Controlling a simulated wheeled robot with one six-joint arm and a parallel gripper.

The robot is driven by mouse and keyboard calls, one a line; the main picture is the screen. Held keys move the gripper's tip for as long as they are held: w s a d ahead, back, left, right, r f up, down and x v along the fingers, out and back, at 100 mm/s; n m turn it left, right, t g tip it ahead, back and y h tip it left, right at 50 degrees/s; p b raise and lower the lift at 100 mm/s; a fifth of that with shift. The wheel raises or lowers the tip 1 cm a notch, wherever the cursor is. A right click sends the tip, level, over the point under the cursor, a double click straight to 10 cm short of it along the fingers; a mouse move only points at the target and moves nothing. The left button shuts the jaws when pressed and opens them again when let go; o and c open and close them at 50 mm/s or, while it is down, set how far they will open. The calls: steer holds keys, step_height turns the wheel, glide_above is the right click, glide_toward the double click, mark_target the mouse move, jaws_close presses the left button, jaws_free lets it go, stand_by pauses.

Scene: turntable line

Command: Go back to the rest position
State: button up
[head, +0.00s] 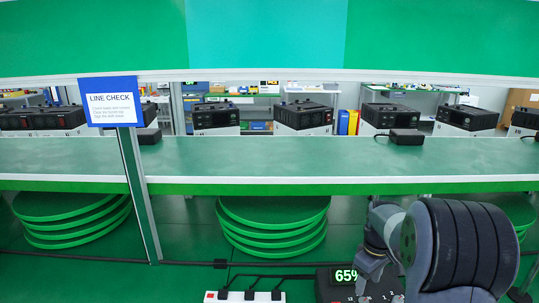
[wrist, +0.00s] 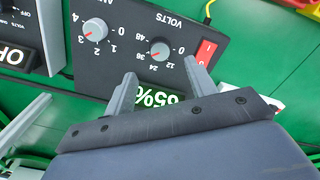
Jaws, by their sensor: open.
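My gripper (wrist: 160,82) is open, with its two fingers apart and nothing between them. In the head view my gripper (head: 372,285) is at the lower right, beside the same unit (head: 323,282), whose display reads "65%". I cannot tell whether the fingers touch it.
A second unit (wrist: 22,40) with an "OFF" display stands at the left in the wrist view. A white power strip (head: 243,296) with black plugs lies at the bottom. A green shelf (head: 270,158), a LINE CHECK sign (head: 111,102) on a post and stacked green discs (head: 272,225) stand ahead.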

steer(key=shift+r, duration=1.9)
